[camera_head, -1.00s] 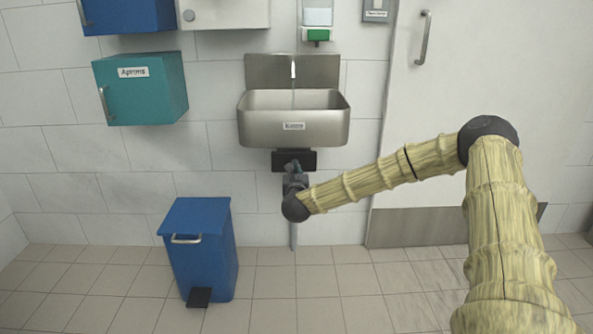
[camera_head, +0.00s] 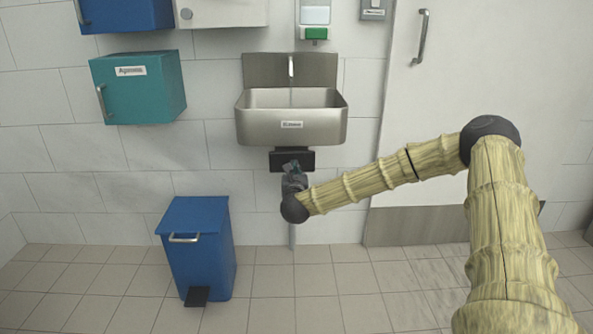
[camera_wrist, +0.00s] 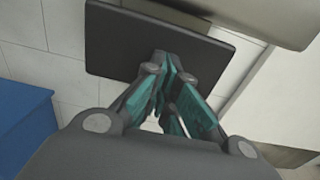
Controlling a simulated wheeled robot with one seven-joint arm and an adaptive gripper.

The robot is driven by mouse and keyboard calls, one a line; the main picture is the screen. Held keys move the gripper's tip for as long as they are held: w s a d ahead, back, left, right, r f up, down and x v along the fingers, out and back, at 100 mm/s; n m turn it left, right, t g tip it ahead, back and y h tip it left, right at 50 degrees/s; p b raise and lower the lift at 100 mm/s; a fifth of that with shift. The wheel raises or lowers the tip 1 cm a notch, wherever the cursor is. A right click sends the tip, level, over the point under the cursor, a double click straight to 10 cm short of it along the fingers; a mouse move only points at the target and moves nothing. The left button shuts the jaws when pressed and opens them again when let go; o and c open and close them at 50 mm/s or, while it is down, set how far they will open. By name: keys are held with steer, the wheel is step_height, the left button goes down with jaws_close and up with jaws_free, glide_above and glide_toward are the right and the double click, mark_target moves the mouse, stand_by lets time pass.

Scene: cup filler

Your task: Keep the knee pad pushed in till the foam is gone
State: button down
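The knee pad (camera_head: 307,160) is a black plate under the front of the steel sink (camera_head: 262,128). It also shows in the wrist view (camera_wrist: 110,40), large and tilted in the picture. My gripper (camera_head: 292,166) is at the pad's lower middle. In the wrist view its grey and teal fingers (camera_wrist: 162,62) come together at the tips, with nothing seen between them, and overlap the pad's face. The tips seem to touch the pad; the contact itself is hidden. A thin, faint stream seems to run below the tap (camera_head: 291,66). I cannot make out any foam in the basin.
A blue pedal bin (camera_head: 200,250) stands on the floor to the left. A teal Aprons cabinet (camera_head: 140,95) hangs on the left wall. A soap dispenser (camera_head: 315,20) is above the sink. A white door (camera_head: 480,80) is behind my arm on the right.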

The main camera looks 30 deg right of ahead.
steer(key=p+v, duration=0.1)
steer(key=v, duration=1.1)
steer(key=shift+a+p, duration=0.3)
steer(key=shift+a, duration=0.05)
steer(key=shift+s+f, duration=0.1)
steer(key=shift+s, duration=0.05)
steer(key=s+a+f+n+g+y, duration=0.2)
steer(key=s+a+f+n+y, duration=0.3)
steer(key=a+f+n, duration=0.6)
steer(key=s+a+f+n+g+y, duration=0.2)
steer(key=s+a+f+n+y, duration=0.25)
steer(key=a+f+n, duration=0.6)
steer(key=s+a+f+n+g+y, duration=0.15)
steer(key=s+f+n+g, duration=0.25)
steer(key=s+f+n, duration=0.6)
steer(key=s+a+f+n+g, duration=0.35)
steer(key=s+f, duration=0.35)
steer(key=s, duration=0.8)
steer(key=s+d+f+n+g+h, duration=0.2)
steer(key=s+d+n+g, duration=0.2)
steer(key=s+n, duration=0.5)
step_height(320, 180, up, 31)
steer(key=s+m+p, duration=0.2)
steer(key=p, duration=2.9)
steer(key=shift+d+r, duration=0.2)
steer(key=shift+d, duration=0.05)
